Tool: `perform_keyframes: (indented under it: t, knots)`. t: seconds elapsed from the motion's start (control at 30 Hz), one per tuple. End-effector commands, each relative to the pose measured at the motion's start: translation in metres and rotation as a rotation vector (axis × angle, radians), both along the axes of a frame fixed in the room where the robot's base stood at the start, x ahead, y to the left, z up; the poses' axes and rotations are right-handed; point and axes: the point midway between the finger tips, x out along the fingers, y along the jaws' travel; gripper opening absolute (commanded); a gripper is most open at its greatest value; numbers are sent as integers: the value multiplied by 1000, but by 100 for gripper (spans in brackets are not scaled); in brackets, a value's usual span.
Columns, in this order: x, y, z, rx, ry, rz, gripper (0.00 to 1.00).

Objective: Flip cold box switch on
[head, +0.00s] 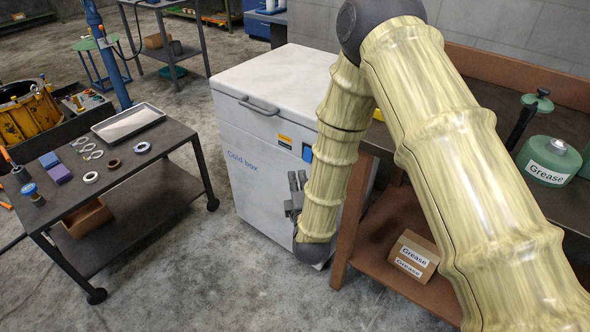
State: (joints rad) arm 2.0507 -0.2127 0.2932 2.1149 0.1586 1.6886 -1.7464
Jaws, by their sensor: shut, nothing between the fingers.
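The cold box (262,135) is a white chest with a closed lid, a dark handle on the lid's front edge and "Cold box" lettering on its front. A yellow label (285,140) and a blue panel (307,153) sit high on its front, partly beside my arm. I cannot make out the switch; my arm hides part of the front right side. My gripper (297,180) is shut and empty, fingers pointing up, in front of the lower right of the box's front. I cannot tell whether it touches the box.
A wheeled dark cart (110,195) with rings, small boxes and a tray (127,122) stands left of the box. A brown workbench (352,225) with a green grease container (548,160) stands close on the right, a grease carton (412,256) on its lower shelf. The floor in front is clear.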

Motion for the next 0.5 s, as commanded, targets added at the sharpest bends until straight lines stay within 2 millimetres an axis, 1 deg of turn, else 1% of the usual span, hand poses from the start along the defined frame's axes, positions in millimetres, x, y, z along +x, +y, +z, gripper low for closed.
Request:
perform_keyframes:
  t: [0.03,0.2,0.33,0.5]
  knots:
    - [-8,-1,0,-2,2,1,0]
    - [-24,-3,2,-1,1,2,0]
    - [-29,-3,3,0,0,2,0]
    - [-30,-3,3,0,0,3,0]
